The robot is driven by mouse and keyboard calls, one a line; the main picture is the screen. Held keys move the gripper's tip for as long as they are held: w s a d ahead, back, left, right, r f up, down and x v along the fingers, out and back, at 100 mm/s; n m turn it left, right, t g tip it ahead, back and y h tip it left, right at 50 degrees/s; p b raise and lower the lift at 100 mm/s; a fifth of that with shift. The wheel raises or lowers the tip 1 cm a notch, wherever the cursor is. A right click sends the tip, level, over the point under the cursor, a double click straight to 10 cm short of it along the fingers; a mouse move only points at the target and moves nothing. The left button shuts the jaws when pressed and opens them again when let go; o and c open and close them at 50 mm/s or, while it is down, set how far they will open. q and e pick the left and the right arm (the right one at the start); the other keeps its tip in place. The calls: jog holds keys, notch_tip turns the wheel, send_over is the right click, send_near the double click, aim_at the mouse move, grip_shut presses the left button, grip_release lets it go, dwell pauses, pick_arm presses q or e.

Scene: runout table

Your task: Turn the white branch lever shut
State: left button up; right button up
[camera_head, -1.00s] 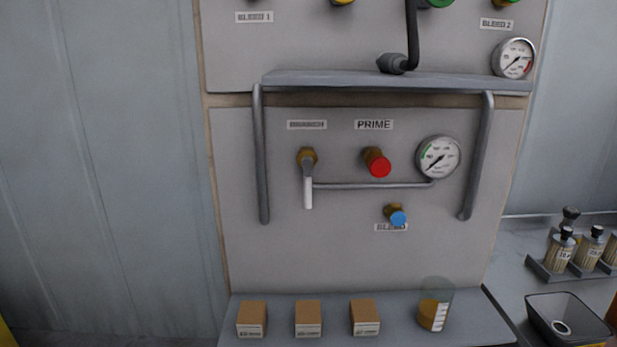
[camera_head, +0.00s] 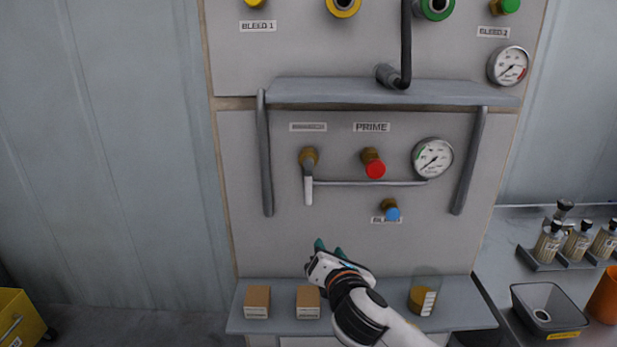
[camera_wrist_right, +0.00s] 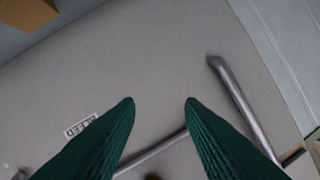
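The white branch lever (camera_head: 308,188) hangs straight down from its brass valve (camera_head: 309,157) on the grey panel, under the BRANCH label. My right gripper (camera_head: 329,246) is below the lever and slightly to its right, above the lower shelf, apart from the lever. In the right wrist view its two green fingers (camera_wrist_right: 160,104) are spread with nothing between them. Panel, pipe and the BLEED label show past them; the lever cannot be clearly made out there. My left gripper is not in view.
A red PRIME knob (camera_head: 375,169), a gauge (camera_head: 432,158) and a blue bleed knob (camera_head: 392,213) are right of the lever. Grey handrails (camera_head: 265,155) flank the panel. Small boxes (camera_head: 257,301) and a beaker (camera_head: 422,299) stand on the lower shelf (camera_head: 455,290).

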aim_at(309, 184)
notch_tip(309, 184, up, 10)
jog(key=a+n+t+y, duration=0.1)
jog(key=a+n+t, duration=0.1)
jog(key=n, duration=0.5)
jog(key=w+p, duration=0.1)
jog(key=w, duration=0.2)
jog(key=w+a+p, duration=0.1)
jog(key=w, duration=0.3)
jog(key=w+a, duration=0.1)
jog(key=w, duration=0.3)
jog(key=shift+w+a+f+p, duration=0.15)
jog(key=shift+w+p, duration=0.1)
jog(key=shift+p, duration=0.15)
jog(key=shift+c, duration=0.3)
grip_shut()
